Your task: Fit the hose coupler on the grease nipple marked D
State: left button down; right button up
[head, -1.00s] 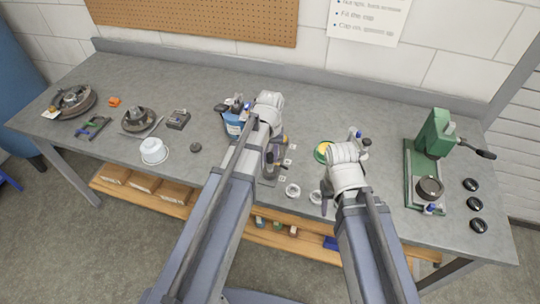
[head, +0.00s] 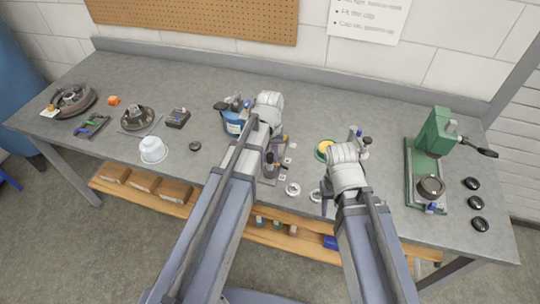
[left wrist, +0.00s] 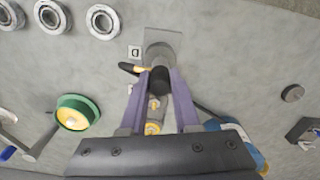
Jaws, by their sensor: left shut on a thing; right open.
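My left gripper (left wrist: 160,84) has purple fingers, shut on a black cylindrical piece (left wrist: 161,77), apparently the hose coupler. It is over the fixture, a grey plate (left wrist: 176,36) with a round post. A bar with yellow-tipped fittings (left wrist: 153,127) shows between the fingers; I cannot tell whether the coupler touches a nipple.
Metal rings (head: 293,189) lie at the front edge. A blue container (head: 234,122) stands close left of my left arm. A green press (head: 432,150) is at right.

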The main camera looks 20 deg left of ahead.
pick_arm(q)
jog(key=shift+f, duration=0.1)
dwell(0.4)
jog(key=shift+c, duration=0.8)
grip_release()
notch_tip(320, 180, up, 7)
jog(key=p, duration=0.7)
jog(key=shift+s+d, duration=0.1)
dwell(0.6)
jog(key=s+d+f+m+y+b, duration=0.1)
jog(key=s+d+m+b, duration=0.1)
jog(key=s+d+m, duration=0.4)
jog(key=s+d, duration=0.4)
jog(key=s, duration=0.4)
jog(key=shift+d+f, duration=0.15)
jog(key=shift+f, duration=0.15)
